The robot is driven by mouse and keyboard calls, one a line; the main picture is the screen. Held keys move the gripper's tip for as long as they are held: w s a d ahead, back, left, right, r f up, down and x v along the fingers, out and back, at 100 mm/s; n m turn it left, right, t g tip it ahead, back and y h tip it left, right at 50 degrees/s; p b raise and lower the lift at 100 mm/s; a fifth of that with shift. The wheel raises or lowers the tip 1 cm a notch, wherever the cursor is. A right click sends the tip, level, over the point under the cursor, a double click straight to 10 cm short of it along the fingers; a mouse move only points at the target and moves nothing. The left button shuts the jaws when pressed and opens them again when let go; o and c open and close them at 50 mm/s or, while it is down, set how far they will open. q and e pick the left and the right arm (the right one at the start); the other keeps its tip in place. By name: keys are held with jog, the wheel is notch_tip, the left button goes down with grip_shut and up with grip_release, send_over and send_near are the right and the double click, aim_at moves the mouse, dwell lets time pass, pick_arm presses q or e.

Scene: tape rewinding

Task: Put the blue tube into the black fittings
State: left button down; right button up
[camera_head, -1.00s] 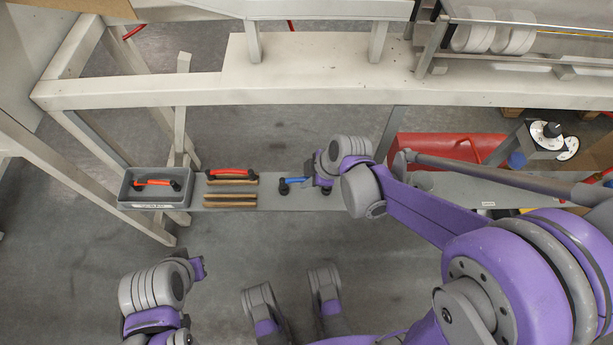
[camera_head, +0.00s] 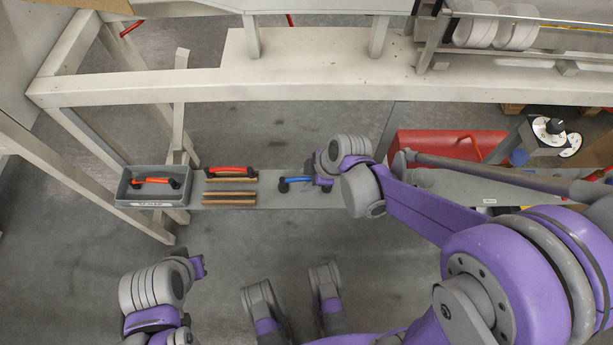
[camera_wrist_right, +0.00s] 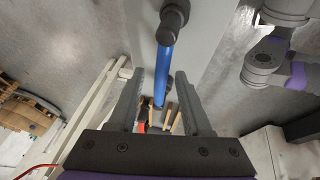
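The blue tube (camera_head: 295,179) lies along the grey shelf, its right part hidden by my right gripper (camera_head: 321,178) in the head view. Black fittings show at its left end (camera_head: 284,187) and below my gripper (camera_head: 327,188). In the right wrist view, the blue tube (camera_wrist_right: 164,72) runs between the spread fingers of my right gripper (camera_wrist_right: 160,76), with gaps beside it.
The grey shelf (camera_head: 265,200) also carries a red-orange tube on black ends (camera_head: 230,170), brown bars (camera_head: 229,199) and a grey bin (camera_head: 136,200) with another orange tube (camera_head: 150,181). A white beam (camera_head: 300,92) crosses behind. A red box (camera_head: 430,145) is at right.

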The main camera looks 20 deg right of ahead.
pick_arm(q)
jog(key=r+p, duration=0.2)
jog(key=r, duration=0.1)
jog(key=r+p, duration=0.1)
jog(key=p, duration=0.1)
jog(key=shift+s+r, duration=0.25)
jog(key=shift+r, duration=0.15)
pick_arm(e)
jog(key=v, duration=1)
jog(key=shift+r, duration=0.4)
jog(key=shift+s+d, duration=0.1)
jog(key=shift+s, duration=0.05)
jog(key=s+d+r+m+t+h, duration=0.1)
jog(key=s+d+m+h, duration=0.25)
jog(key=s+m, duration=1.05)
pick_arm(q)
notch_tip(320, 180, up, 19)
jog(key=w+t+p, duration=0.1)
jog(key=w+p, duration=0.1)
jog(key=p, duration=1.4)
jog(key=shift+p, duration=0.4)
pick_arm(e)
jog(key=w+r+m+t, duration=0.1)
jog(key=w+r, duration=0.2)
jog(key=r, duration=1.6)
jog(key=shift+a+r, duration=0.25)
jog(key=shift+a, duration=0.05)
pick_arm(q)
jog(key=shift+s, duration=0.15)
